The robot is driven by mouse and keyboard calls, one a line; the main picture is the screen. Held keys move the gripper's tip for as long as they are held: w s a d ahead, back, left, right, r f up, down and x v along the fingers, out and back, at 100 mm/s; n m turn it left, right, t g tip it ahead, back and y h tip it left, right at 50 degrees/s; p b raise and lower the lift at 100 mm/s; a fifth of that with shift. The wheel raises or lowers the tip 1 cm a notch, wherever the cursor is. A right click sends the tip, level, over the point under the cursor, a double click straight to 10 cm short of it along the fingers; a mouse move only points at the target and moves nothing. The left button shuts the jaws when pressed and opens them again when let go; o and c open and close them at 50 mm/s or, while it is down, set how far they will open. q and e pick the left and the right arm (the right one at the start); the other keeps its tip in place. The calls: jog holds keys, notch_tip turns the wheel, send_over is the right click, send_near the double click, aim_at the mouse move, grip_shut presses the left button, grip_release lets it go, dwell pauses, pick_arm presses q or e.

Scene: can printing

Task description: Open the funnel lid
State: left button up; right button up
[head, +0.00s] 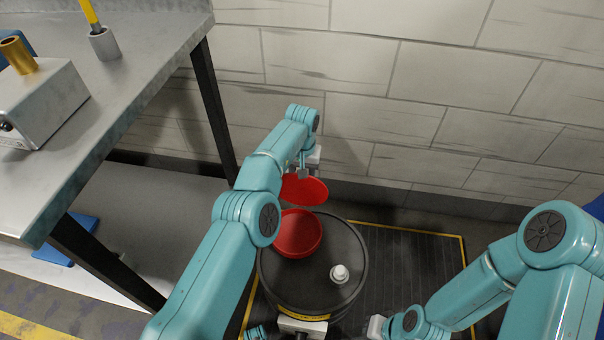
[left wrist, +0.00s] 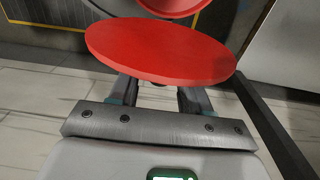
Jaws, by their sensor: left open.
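The red funnel lid (head: 305,190) stands raised above and behind the red funnel bowl (head: 298,235), with a gap showing between their front parts. The funnel sits on top of a black drum (head: 315,285). My left gripper (head: 304,173) is at the far edge of the lid. In the left wrist view the lid (left wrist: 160,50) covers the fingertips, and the open fingers (left wrist: 160,92) show apart below its edge. I cannot tell whether they touch it. Part of the bowl (left wrist: 170,5) shows at the top. My right arm is low at the right; its finger state is unclear.
A white cap (head: 339,273) sits on the drum top, right of the funnel. The drum stands on a dark yellow-edged mat (head: 410,255) by a block wall (head: 420,110). A metal table (head: 140,60) with a box (head: 45,100) is at left.

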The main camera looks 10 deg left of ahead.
pick_arm(q)
notch_tip(320, 180, up, 15)
jog(key=p, duration=0.6)
jog(key=shift+s, duration=0.35)
